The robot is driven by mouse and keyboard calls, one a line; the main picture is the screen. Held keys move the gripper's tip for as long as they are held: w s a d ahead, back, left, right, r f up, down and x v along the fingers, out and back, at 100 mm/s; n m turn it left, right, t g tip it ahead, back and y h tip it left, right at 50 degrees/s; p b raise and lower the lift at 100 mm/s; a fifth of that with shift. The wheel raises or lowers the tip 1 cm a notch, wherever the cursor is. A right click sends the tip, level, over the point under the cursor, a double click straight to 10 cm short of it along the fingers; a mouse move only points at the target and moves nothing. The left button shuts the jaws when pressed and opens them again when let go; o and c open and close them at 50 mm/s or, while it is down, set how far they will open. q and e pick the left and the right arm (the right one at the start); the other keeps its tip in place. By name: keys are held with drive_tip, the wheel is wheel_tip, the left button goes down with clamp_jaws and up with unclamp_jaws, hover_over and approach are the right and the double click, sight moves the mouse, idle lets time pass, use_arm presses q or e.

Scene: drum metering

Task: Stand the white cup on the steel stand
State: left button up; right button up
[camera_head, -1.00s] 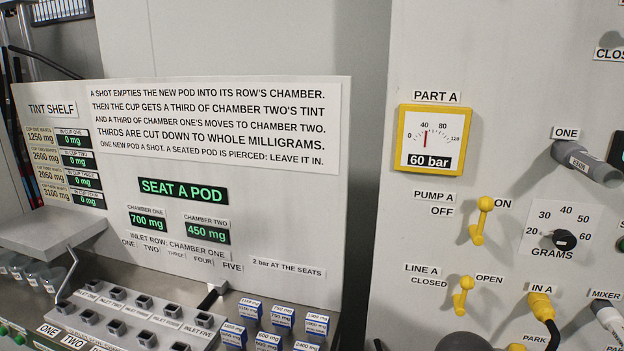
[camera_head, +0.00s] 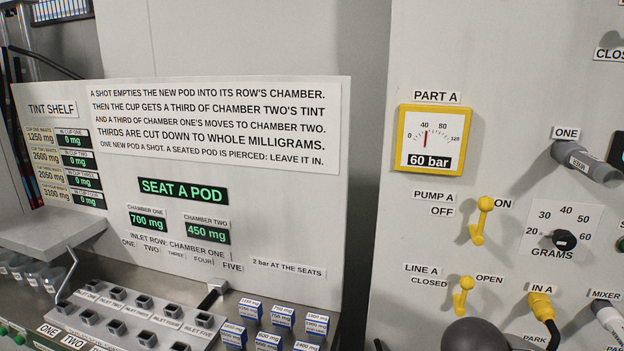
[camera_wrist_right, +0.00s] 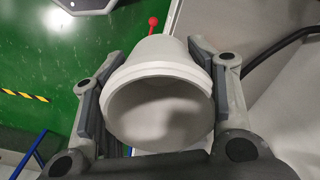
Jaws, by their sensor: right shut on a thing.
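The white cup (camera_wrist_right: 158,84) is in the right wrist view, with its wide round opening turned to the camera. My right gripper (camera_wrist_right: 157,62) is shut on it, one dark pad on each side of its wall. The cup's inside looks empty, with a soft shadow. I cannot make out the steel stand in either view. My left gripper is not in view, and the right gripper does not show in the head view.
The head view shows the tint shelf panel (camera_head: 215,260), inlet row (camera_head: 130,318), several blue-sided pods (camera_head: 282,315) and small cups (camera_head: 20,266) at left. A yellow gauge (camera_head: 432,139) and levers (camera_head: 481,220) are on the right panel. Green floor (camera_wrist_right: 40,60) shows in the wrist view.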

drive_tip(key=n, duration=0.5)
drive_tip(key=shift+d+r, duration=0.1)
drive_tip(key=shift+r, duration=0.2)
drive_tip(key=n, duration=0.2)
drive_tip(key=shift+r+n, duration=0.15)
drive_tip(key=shift+n, duration=0.25)
drive_tip(key=n, duration=0.4)
drive_tip(key=shift+d+r+n, duration=0.15)
drive_tip(key=shift+r+n, duration=0.1)
drive_tip(key=shift+n, duration=0.05)
drive_tip(key=n, duration=0.3)
drive_tip(key=shift+r, duration=0.15)
drive_tip(key=shift+d, duration=0.15)
